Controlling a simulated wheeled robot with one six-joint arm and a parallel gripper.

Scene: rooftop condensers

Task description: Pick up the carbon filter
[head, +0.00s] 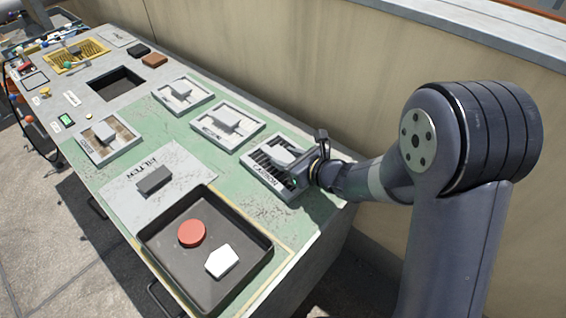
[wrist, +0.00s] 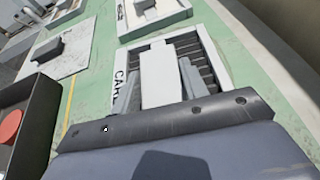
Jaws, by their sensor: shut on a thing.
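The carbon filter (head: 262,177) is a square pale frame with dark slats and a raised white block handle. It lies on the green bench top near the wall, and its lettering is partly readable. In the wrist view the carbon filter (wrist: 203,51) fills the upper middle, with "CAR" lettering on its left edge. My gripper (head: 292,173) reaches in from the right, low over it. In the wrist view my gripper (wrist: 157,80) has a grey finger on each side of the white handle and is shut on it. The filter appears to rest on the bench; any small gap underneath is hidden.
Similar framed filters (head: 228,125) (head: 183,95) lie further along the bench, and another (head: 107,137) lies left. A grey lettered plate (head: 190,165) bears a dark block (head: 154,179). A black tray (head: 165,258) holds a red disc (head: 192,233) and white piece (head: 222,260). A wall (head: 300,70) runs behind.

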